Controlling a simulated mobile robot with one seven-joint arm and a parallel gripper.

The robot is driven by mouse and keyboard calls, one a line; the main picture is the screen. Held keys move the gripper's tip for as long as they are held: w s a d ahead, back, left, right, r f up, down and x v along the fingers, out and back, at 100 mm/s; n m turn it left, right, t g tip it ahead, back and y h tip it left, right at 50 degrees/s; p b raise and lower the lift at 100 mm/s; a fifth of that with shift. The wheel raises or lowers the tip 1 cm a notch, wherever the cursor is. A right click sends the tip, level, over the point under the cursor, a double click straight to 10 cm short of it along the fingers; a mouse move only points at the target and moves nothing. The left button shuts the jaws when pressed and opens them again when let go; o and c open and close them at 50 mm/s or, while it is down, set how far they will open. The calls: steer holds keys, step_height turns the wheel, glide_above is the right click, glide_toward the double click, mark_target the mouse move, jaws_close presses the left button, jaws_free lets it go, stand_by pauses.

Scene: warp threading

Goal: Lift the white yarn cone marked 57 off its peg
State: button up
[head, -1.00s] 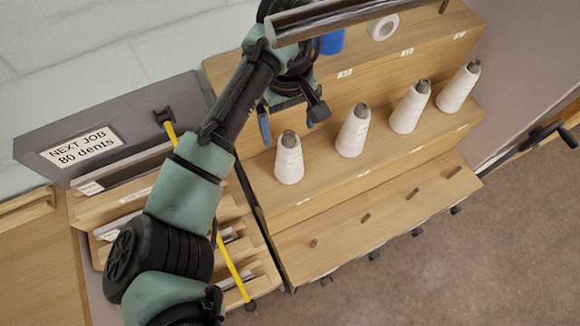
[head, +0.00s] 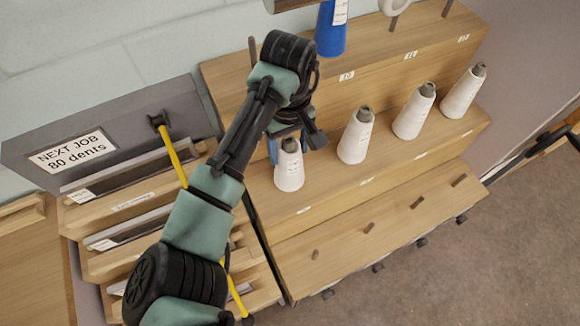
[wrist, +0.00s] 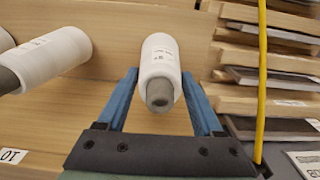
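White yarn cones stand on pegs along the middle step of the wooden rack; their printed numbers are too small to read, so I cannot tell which is 57. The leftmost white cone (head: 289,170) also shows in the wrist view (wrist: 160,57), its grey tip pointing toward the camera. My gripper (head: 288,143) is at the top of this cone. In the wrist view my gripper (wrist: 159,74) is open, one blue finger on each side of the cone, with narrow gaps. In the head view the gripper partly hides the cone's top.
Other white cones (head: 355,136), (head: 413,112) stand to the right, the nearest close by. A blue cone (head: 331,28) stands on the upper step. The lower step has several empty pegs (head: 368,229). A yellow rod (wrist: 262,80) and stacked wooden slats lie left of the rack.

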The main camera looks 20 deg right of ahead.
steer(key=c, duration=0.6)
step_height(320, 180, up, 11)
steer(key=p, duration=1.1)
